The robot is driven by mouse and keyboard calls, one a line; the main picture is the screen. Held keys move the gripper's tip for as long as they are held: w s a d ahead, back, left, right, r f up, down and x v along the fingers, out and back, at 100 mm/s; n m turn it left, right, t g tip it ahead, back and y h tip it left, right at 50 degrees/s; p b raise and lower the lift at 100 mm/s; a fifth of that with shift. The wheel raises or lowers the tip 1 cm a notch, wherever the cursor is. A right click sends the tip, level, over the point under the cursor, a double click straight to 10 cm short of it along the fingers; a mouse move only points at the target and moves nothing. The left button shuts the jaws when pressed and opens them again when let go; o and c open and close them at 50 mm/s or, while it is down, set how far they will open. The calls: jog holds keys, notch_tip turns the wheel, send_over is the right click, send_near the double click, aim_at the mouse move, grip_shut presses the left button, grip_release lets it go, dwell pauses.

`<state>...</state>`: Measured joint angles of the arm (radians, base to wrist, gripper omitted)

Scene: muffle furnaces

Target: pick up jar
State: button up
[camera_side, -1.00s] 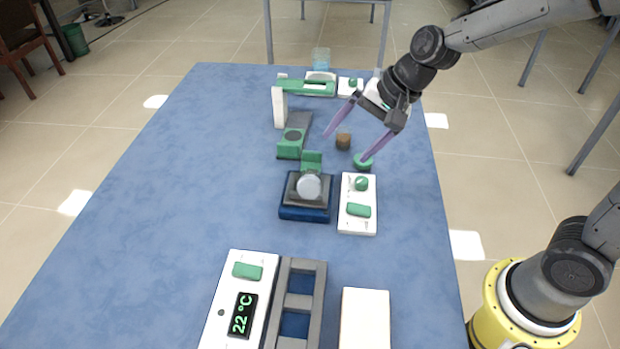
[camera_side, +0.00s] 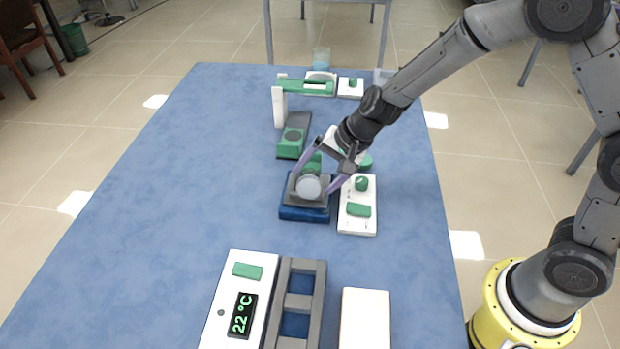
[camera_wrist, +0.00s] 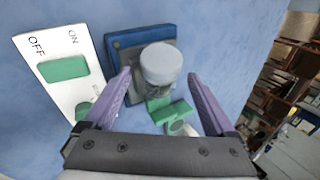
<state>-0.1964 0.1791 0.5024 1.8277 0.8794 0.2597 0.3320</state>
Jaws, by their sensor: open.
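A jar with a pale grey, round top (camera_side: 308,187) stands on a blue device with a dark top plate (camera_side: 304,213). In the wrist view the jar (camera_wrist: 161,62) shows its grey top and a darker body below, partly hidden. My gripper (camera_side: 311,184) is open, its two purple fingers reaching down on either side of the jar. In the wrist view the jar stands between the fingertips of my gripper (camera_wrist: 159,76), with gaps on both sides. I cannot tell how high the fingertips are against the jar.
A white control box (camera_side: 357,222) stands close to the right of the blue device. A green-and-white instrument (camera_side: 291,146) stands behind. A heater box reading 22 °C (camera_side: 236,305), a grey rack (camera_side: 299,300) and a white block (camera_side: 365,320) stand in front. The left table side is clear.

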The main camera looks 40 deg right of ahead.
jog(key=shift+w+a+f, duration=0.15)
jog(key=shift+w+f, duration=0.05)
jog(key=shift+f, duration=0.25)
grip_shut()
jog(key=shift+r, duration=0.2)
